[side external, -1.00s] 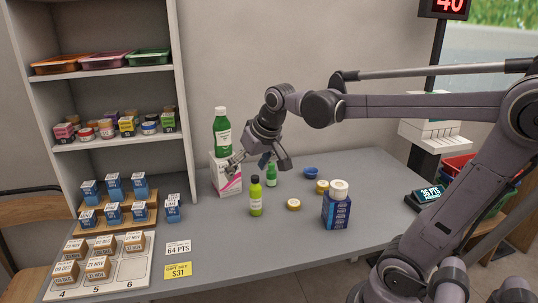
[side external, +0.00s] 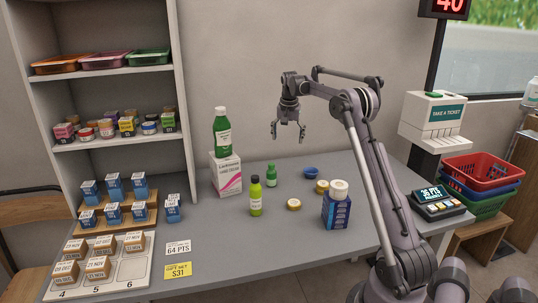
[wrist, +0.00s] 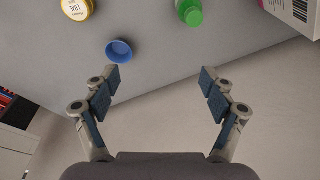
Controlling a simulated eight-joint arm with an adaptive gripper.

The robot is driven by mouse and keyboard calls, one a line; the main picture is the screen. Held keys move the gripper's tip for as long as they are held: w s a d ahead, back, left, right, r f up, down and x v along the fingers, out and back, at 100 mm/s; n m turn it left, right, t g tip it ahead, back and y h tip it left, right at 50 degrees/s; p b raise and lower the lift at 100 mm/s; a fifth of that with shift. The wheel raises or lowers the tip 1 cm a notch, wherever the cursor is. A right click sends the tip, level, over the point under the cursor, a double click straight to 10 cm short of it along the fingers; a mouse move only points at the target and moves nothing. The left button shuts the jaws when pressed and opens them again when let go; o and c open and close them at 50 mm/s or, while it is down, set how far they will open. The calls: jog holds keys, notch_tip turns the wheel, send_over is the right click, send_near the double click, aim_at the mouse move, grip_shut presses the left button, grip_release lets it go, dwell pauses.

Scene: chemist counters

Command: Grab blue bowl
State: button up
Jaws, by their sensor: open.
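The small blue bowl (side external: 311,171) stands on the grey counter toward its back edge, near the wall. In the wrist view the blue bowl (wrist: 119,51) lies ahead of my left finger, left of the gap's middle. My gripper (side external: 289,131) is open and empty. It points down, above the counter and slightly left of the bowl, apart from it. In the wrist view both fingers of my gripper (wrist: 162,90) are spread wide with nothing between them.
A green bottle stands on a white-pink box (side external: 227,175). A lime bottle (side external: 255,197) is further forward. The wall is close behind.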

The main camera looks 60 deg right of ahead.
jog(key=s+d+f+m+g, duration=0.1)
jog(key=s+d+f+m, duration=0.15)
jog(key=d, duration=0.25)
jog(key=s+d+f+m, duration=0.1)
jog(key=s+d+f, duration=0.2)
jog(key=d+f, duration=0.15)
send_over(311, 170)
jog(key=a, duration=0.3)
jog(key=shift+y, duration=0.3)
jog(key=f, duration=0.5)
jog(key=shift+s+d+f, duration=0.2)
jog(key=shift+s+f, duration=0.05)
jog(key=shift+s, duration=0.05)
jog(key=shift+s+f, duration=0.15)
jog(key=shift+f, duration=2.6)
jog(key=c, duration=1.2)
